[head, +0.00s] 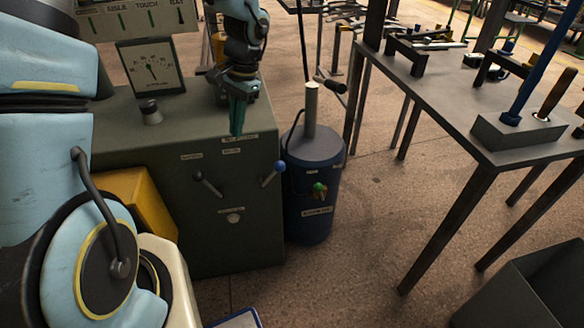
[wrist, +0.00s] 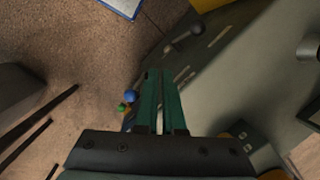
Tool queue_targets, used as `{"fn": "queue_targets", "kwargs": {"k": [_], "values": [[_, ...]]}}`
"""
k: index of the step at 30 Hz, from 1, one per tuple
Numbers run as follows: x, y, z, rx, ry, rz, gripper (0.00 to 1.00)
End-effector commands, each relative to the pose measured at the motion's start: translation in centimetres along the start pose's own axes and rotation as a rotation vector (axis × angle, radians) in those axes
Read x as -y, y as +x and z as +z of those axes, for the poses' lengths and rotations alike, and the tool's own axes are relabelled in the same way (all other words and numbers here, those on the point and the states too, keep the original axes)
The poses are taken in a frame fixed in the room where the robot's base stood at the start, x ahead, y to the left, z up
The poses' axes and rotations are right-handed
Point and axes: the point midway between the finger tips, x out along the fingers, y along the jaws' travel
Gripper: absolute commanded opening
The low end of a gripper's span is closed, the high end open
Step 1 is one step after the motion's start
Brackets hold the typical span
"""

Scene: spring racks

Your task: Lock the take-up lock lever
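The green-grey cabinet (head: 255,235) has two levers on its front face: a short black-knobbed lever (head: 207,184) at left and a blue-knobbed lever (head: 272,174) near the right edge. Their labels are too small to read, so I cannot tell which is the take-up lock lever. My gripper (head: 237,130) points down, over the cabinet's front top edge, above and between the levers. In the wrist view its green fingers (wrist: 160,75) have a narrow empty gap. The blue knob (wrist: 131,96) shows left of them, and the black lever (wrist: 185,42) shows beyond their tips.
A dark blue cylinder (head: 312,225) with a green-knobbed valve stands close to the cabinet's right side. A dial gauge (head: 151,68) and a small knob (head: 150,112) are on the cabinet top. A metal table (head: 455,110) stands at right. Floor is clear between.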

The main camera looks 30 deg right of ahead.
Motion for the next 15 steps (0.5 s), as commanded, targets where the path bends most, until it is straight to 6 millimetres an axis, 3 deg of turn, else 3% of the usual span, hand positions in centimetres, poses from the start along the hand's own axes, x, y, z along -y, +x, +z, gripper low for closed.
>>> {"fn": "queue_targets", "kwargs": {"k": [1, 6, 15], "values": [[-1.5, 0.8, -2.3, 0.012, 0.078, -0.013, 0.00], [-4.4, 1.7, -6.8, 0.037, 0.239, -0.058, 0.00], [-7.4, 2.7, -10.6, 0.052, 0.370, -0.099, 0.00]]}}
